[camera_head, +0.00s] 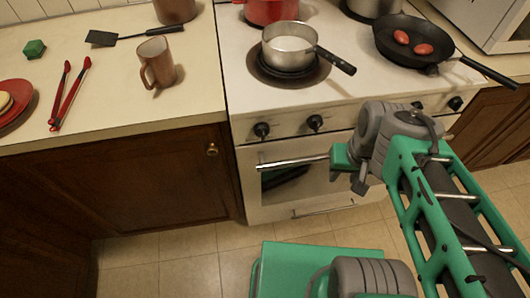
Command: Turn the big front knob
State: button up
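The white stove's front panel (288,127) carries a row of black knobs. One knob (262,130) is at the panel's left end and another (315,122) is a little right of it. A third knob (455,103) is at the right end, and a dark one (416,105) shows partly above my arm. Which one is the big front knob, I cannot tell. My gripper (347,171) is in front of the oven door, below and right of the second knob and apart from it. My arm hides part of the panel's middle. The fingers are too small and overlapped to read.
The oven handle (290,162) sticks out just left of my gripper. On the stove stand a saucepan (290,46) and a black frying pan (410,40) with two red items; their handles point right. The left counter holds a mug (156,62) and red tongs (70,94).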

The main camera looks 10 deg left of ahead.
aim_at(261, 130)
jog(key=k, duration=1)
jog(key=u, duration=2.15)
